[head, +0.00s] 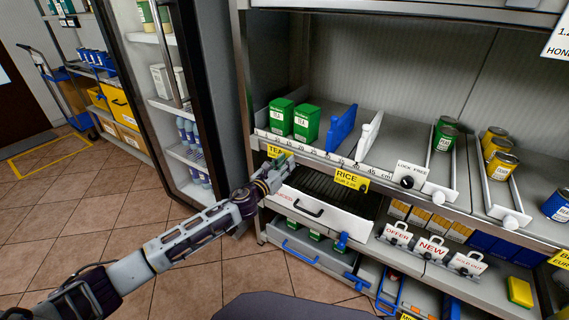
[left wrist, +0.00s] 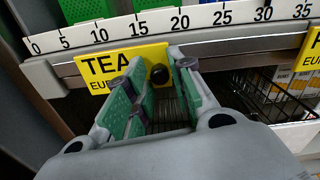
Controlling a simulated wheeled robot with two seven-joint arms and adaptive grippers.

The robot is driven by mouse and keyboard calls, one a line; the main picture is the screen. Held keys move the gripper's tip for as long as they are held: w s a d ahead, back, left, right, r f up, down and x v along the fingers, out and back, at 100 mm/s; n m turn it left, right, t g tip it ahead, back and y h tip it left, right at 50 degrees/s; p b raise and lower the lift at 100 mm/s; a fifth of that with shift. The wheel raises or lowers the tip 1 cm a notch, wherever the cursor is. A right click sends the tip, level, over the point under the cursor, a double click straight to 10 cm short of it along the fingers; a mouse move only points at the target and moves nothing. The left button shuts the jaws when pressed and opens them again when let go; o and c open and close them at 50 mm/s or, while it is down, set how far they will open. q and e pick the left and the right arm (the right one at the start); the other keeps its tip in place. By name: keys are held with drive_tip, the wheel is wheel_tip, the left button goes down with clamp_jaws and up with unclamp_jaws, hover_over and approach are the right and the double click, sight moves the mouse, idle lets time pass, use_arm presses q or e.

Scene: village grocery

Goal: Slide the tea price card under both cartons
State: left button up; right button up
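Two green tea cartons (head: 281,117) (head: 306,123) stand side by side at the left end of the shelf, behind the ruled front strip. Their lower parts show at the top of the left wrist view. The yellow tea price card (left wrist: 93,72) sits on the rail below the strip, around the low end of the scale. In the head view it is partly hidden by my gripper (head: 277,163). In the left wrist view my left gripper (left wrist: 152,76) is open, its green-padded fingers either side of the card's black knob (left wrist: 160,74). Contact is unclear. My right gripper is not in view.
A yellow rice price card (head: 350,179) hangs farther right on the rail. Blue (head: 341,128) and white (head: 369,136) dividers stand right of the cartons. A drawer with a black handle (head: 306,209) is below. A fridge with a dark frame (head: 217,100) stands left.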

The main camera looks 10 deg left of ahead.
use_arm(q)
drive_tip(key=shift+o, duration=0.9)
drive_tip(key=shift+r, duration=0.1)
drive_tip(key=v, duration=1.2)
drive_tip(key=shift+n, duration=0.3)
idle(0.3)
